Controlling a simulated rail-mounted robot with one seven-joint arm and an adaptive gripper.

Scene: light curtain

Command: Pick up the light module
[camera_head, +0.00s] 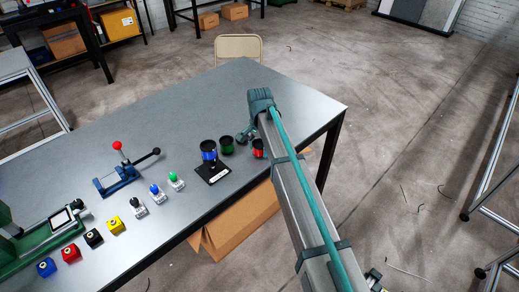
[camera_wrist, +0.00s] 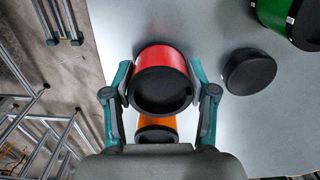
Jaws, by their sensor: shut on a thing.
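A red light module (camera_wrist: 160,62) with a black end sits between the fingers of my gripper (camera_wrist: 161,94) in the wrist view, with a finger on each side of it. My gripper is shut on it. In the head view the red module (camera_head: 258,148) shows near the right edge of the table, partly hidden by my arm. An orange module (camera_wrist: 157,124) shows just below the red one in the wrist view, partly covered; whether they touch I cannot tell. A green module (camera_head: 227,145) stands left of the red one, and a blue module (camera_head: 209,152) sits on a black base (camera_head: 213,172).
A black round cap (camera_wrist: 249,71) lies right of my gripper. The grey table (camera_head: 265,75) is clear at the back. Several small buttons and lamps, a blue lever device (camera_head: 122,175) and a green machine (camera_head: 30,243) stand to the left. A cardboard box (camera_head: 235,222) is below the front edge.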

